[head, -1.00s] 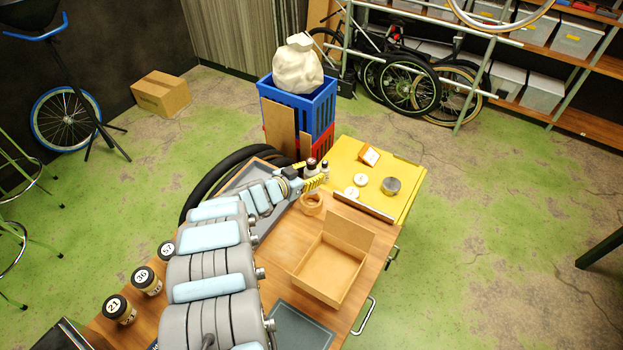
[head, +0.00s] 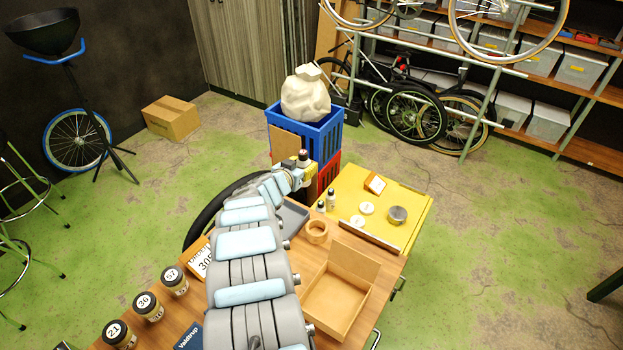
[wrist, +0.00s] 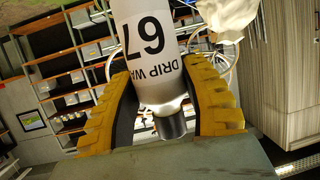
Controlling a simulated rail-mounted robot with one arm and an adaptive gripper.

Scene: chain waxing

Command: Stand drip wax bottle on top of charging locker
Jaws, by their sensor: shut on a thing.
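The drip wax bottle (wrist: 150,45), white with a black "67", is between my gripper's yellow ribbed fingers (wrist: 165,105). In the wrist view its dark cap end points toward the bottom of the picture. In the head view, my gripper (head: 304,172) holds the dark-capped bottle (head: 304,157) roughly upright, raised in front of the blue crate. The yellow-topped unit (head: 415,232), apparently the charging locker, stands right of my gripper, beside the wooden worktop.
A tape roll (head: 317,233) and open carton (head: 335,290) are on the worktop. The blue crate (head: 325,135) bears a sack.

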